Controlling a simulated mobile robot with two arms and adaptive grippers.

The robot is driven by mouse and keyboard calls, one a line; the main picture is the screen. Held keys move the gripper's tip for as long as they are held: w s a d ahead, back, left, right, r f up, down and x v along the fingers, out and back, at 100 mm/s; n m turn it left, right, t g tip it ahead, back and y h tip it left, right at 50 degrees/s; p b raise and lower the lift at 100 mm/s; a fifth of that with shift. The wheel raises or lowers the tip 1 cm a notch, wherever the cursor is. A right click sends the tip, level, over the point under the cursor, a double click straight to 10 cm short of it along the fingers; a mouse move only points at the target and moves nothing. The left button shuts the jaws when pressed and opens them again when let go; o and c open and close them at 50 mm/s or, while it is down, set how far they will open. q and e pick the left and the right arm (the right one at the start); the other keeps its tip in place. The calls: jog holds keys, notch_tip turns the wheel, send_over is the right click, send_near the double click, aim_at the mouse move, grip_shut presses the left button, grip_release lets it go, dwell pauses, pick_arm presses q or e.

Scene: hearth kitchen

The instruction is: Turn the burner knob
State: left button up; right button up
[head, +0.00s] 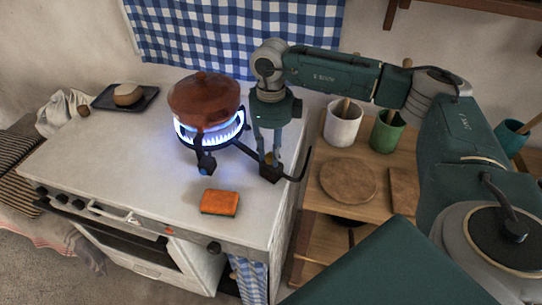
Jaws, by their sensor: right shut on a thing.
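A small burner (205,162) stands on the white stove top with a ring of blue flame burning. A lidded brown pot (203,98) sits on it. A black tube runs right from the burner to a dark block (270,174). My right gripper (269,158) points down over this block, its fingers shut on the burner knob. The knob is mostly hidden between the fingers; only a small yellowish patch shows there. My left gripper is out of view.
An orange sponge (220,202) lies in front of the burner. A dark tray (124,96) with a round loaf-like item is at the back left. A wooden shelf on the right holds a white cup (343,126), green cup (387,134) and round board (348,181). The stove's front left is clear.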

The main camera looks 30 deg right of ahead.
aim_at(271, 155)
jog(key=shift+n+b, duration=0.95)
jog(key=shift+n, duration=0.95)
jog(key=shift+r, duration=0.1)
jog(key=shift+w, duration=0.1)
jog(key=o, duration=1.2)
jog(key=shift+c, duration=0.2)
notch_tip(271, 155, up, 12)
